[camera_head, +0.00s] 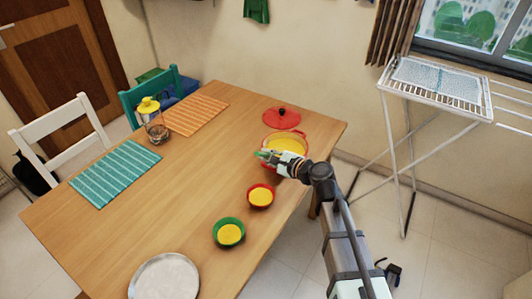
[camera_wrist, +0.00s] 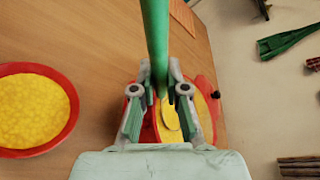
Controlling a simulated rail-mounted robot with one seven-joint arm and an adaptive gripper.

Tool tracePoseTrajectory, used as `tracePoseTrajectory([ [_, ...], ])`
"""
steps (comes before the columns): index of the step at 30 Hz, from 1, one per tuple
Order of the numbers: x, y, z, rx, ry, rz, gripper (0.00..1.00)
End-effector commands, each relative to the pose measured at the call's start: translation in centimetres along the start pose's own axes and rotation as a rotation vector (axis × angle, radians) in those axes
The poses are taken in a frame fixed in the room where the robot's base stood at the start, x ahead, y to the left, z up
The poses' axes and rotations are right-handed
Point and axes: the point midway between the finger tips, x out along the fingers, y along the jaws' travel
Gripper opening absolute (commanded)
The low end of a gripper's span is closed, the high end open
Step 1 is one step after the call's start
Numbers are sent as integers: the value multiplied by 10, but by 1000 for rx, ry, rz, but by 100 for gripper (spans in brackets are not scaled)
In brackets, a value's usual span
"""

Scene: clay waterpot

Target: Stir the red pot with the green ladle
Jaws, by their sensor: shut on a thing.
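The red pot (camera_head: 271,140) with yellow contents stands near the table's right end in the head view. My gripper (camera_head: 268,156) is at its near left side, partly in front of it. In the wrist view my gripper (camera_wrist: 159,100) is shut on the green ladle (camera_wrist: 155,40), whose handle runs up between the fingers. A red rim with yellow contents, seemingly the pot (camera_wrist: 203,105), shows below and behind the fingers. An oval shape, likely the ladle's head, lies over the yellow. Whether it touches the contents I cannot tell.
A red lid (camera_head: 282,118) lies behind the pot. A red bowl (camera_head: 260,186) and a green bowl (camera_head: 229,233), both with yellow contents, stand nearer. A plate (camera_head: 165,277), teal mat (camera_head: 117,172), orange mat (camera_head: 195,114) and jar (camera_head: 153,122) are leftward. The table's middle is clear.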

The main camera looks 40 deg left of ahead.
Motion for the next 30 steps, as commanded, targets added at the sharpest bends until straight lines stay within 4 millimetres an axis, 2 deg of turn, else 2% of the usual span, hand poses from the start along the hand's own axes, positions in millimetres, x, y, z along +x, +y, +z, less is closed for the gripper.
tracePoseTrajectory([
  [5,-12,4,0,0,0,-1,0],
  [16,-30,-2,-15,0,1,-2,0],
  [30,-28,-23,-37,-1,0,-1,0],
])
